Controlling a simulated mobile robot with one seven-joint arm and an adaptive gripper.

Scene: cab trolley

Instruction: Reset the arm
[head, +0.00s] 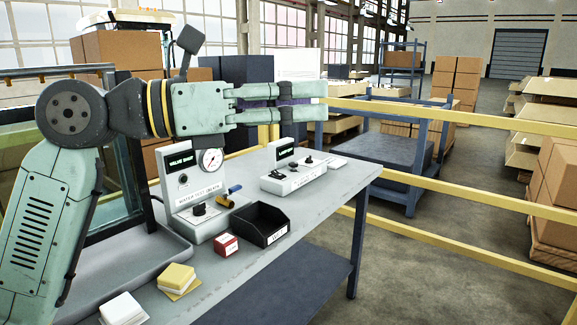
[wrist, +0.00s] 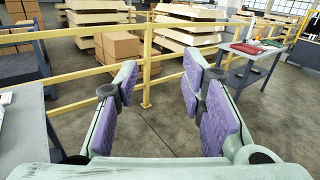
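My arm reaches across the head view from the left, light green with dark joints, stretched out level above the grey workbench (head: 235,265). My gripper (head: 318,101) points to the right. The inner pads are partly hidden in the head view.
On the bench below my arm are a gauge panel (head: 191,184), a black bin (head: 260,226), a small red box (head: 226,244), yellow pads (head: 177,277) and a switch box (head: 293,178). A yellow railing (head: 450,115) runs behind. Open floor lies right of the bench.

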